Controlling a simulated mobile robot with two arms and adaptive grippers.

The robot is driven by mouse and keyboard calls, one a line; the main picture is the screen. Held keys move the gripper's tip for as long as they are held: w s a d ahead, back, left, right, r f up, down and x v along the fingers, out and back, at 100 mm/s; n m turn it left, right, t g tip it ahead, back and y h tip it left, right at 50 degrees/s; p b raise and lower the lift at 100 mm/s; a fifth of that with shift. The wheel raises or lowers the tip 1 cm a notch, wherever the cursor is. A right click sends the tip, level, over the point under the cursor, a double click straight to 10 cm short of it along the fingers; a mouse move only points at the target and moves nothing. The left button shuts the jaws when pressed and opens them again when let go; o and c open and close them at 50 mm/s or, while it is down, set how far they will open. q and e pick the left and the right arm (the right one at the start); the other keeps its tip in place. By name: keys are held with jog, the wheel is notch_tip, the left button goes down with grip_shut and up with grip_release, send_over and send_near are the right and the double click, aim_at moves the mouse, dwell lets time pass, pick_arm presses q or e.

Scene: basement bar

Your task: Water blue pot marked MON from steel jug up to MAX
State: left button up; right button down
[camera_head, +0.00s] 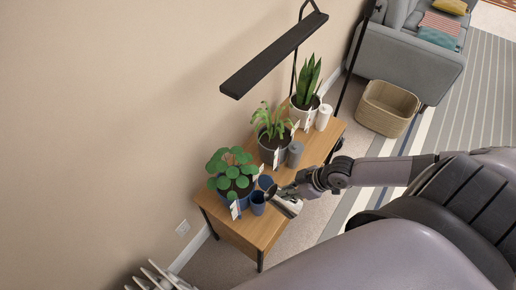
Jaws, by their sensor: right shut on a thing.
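A blue pot (244,202) with a round-leaved green plant (231,172) stands at the near end of the wooden table. White tags (235,210) stand at it; their lettering is too small to read. Two small blue cups (257,204) (265,182) stand close to its right. My right gripper (277,194) is shut on the steel jug (289,208), just right of the blue cups. The jug looks tilted; its contents and any pouring cannot be made out. Any MAX mark is not visible. My left gripper is not in view.
On the wooden table (262,232), a grey pot (269,152) with a grey cylinder (295,153) and a white pot (300,112) with a white cylinder (323,117) stand farther back. A black lamp bar (275,55) hangs above. A wicker basket (387,108) stands on the floor.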

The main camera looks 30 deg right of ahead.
jog(key=shift+w+a+r+g+h+p, duration=0.4)
jog(key=shift+w+r+g+p, duration=0.1)
jog(key=shift+r+p, duration=0.1)
dwell(0.5)
jog(key=shift+w+a+r+g+h+p, duration=0.2)
jog(key=shift+w+a+g+h, duration=0.1)
jog(key=shift+w+g, duration=0.15)
jog(key=shift+w+a+r+g+h+p, duration=0.2)
jog(key=shift+w+a+g+h, duration=0.15)
jog(key=shift+w, duration=0.15)
dwell(2.5)
jog(key=shift+s+d+f+t+y+b, duration=0.95)
jog(key=shift+s+d+f+t+b, duration=0.1)
jog(key=shift+s+f+t, duration=0.15)
jog(key=shift+s, duration=0.15)
jog(key=shift+r, duration=0.15)
jog(key=shift+s+d+f+t+y+b, duration=0.15)
jog(key=shift+f+t+y+b, duration=0.3)
jog(key=shift+b, duration=0.6)
jog(key=shift+s+d+f+t+b, duration=0.3)
jog(key=shift+f+t+b, duration=0.15)
jog(key=shift+b, duration=0.55)
jog(key=shift+r+y, duration=0.15)
jog(key=shift+y, duration=0.1)
